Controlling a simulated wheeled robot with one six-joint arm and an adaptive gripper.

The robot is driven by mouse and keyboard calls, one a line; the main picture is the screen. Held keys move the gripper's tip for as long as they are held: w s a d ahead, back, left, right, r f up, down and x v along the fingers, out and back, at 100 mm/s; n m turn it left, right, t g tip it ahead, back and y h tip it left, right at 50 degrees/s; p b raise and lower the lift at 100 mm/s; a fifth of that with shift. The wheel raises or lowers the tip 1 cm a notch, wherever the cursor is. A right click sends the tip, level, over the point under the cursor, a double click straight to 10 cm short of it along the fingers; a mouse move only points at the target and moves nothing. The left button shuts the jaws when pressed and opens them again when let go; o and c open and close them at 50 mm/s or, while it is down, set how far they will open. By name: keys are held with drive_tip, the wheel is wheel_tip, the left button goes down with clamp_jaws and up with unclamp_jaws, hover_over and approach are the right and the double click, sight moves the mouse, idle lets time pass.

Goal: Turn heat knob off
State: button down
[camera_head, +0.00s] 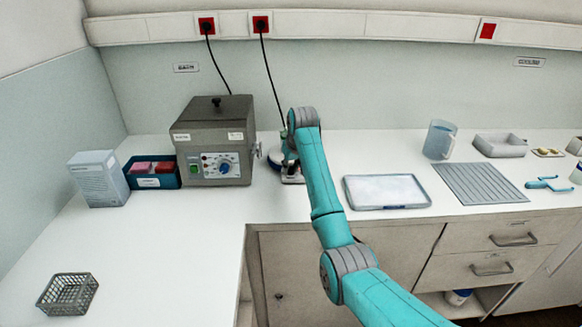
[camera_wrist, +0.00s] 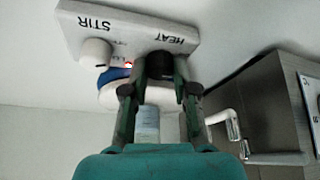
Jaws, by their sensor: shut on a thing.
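The hotplate stirrer's pale control panel (camera_wrist: 128,30) fills the top of the wrist view, with STIR and HEAT lettering upside down. The dark heat knob (camera_wrist: 160,62) sits below the HEAT label. My gripper (camera_wrist: 162,74) is shut on this knob, with one finger on each side. The white stir knob (camera_wrist: 96,51) is to the left and free. A small red light shows between the knobs. In the head view the stirrer (camera_head: 292,178) stands on the bench, mostly hidden behind my arm; my fingertips are hidden there.
A white tray (camera_head: 387,191) lies to the right. A jug (camera_head: 439,140) and a ribbed mat (camera_head: 480,184) are farther right. The front left bench is mostly clear.

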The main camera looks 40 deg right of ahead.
drive_tip(key=shift+d+n+y, duration=0.1)
drive_tip(key=shift+n+y, duration=0.9)
drive_tip(key=shift+n, duration=1.5)
drive_tip(key=c, duration=0.9)
unclamp_jaws()
drive_tip(key=v, duration=1.2)
drive_tip(key=shift+s+d+f, duration=0.1)
